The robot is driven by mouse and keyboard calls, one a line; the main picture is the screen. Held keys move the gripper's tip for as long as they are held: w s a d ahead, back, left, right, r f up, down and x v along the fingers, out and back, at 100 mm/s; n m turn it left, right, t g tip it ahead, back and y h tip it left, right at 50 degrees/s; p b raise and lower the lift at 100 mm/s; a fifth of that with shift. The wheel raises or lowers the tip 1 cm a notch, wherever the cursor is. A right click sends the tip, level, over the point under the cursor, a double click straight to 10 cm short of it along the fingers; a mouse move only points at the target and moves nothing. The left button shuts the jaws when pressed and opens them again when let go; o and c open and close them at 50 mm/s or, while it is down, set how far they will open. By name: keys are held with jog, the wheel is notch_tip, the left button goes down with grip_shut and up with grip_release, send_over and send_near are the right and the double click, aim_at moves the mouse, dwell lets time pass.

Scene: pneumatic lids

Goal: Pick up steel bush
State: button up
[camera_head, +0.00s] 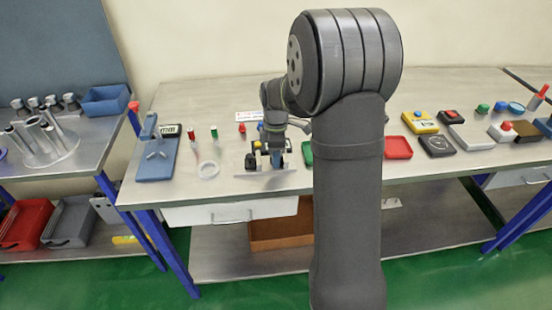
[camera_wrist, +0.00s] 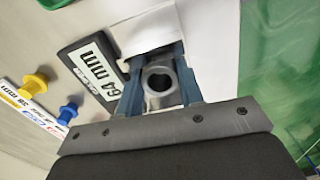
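The steel bush (camera_wrist: 159,87) is a short grey metal ring with an open bore, seen end-on in the wrist view. It sits between the two blue fingers of my gripper (camera_wrist: 160,75), which look close against it on both sides with no clear gap. In the head view my gripper (camera_head: 275,156) is low over the front part of the middle table. The bush cannot be made out there. I cannot tell whether the bush touches the surface beneath.
A black "64 mm" plate (camera_wrist: 91,67) lies beside the fingers. Yellow (camera_wrist: 35,80) and blue (camera_wrist: 68,113) knobs stand at left. The table (camera_head: 225,186) ends close by.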

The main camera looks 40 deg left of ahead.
jog(key=c, duration=0.3)
jog(key=shift+r, duration=0.1)
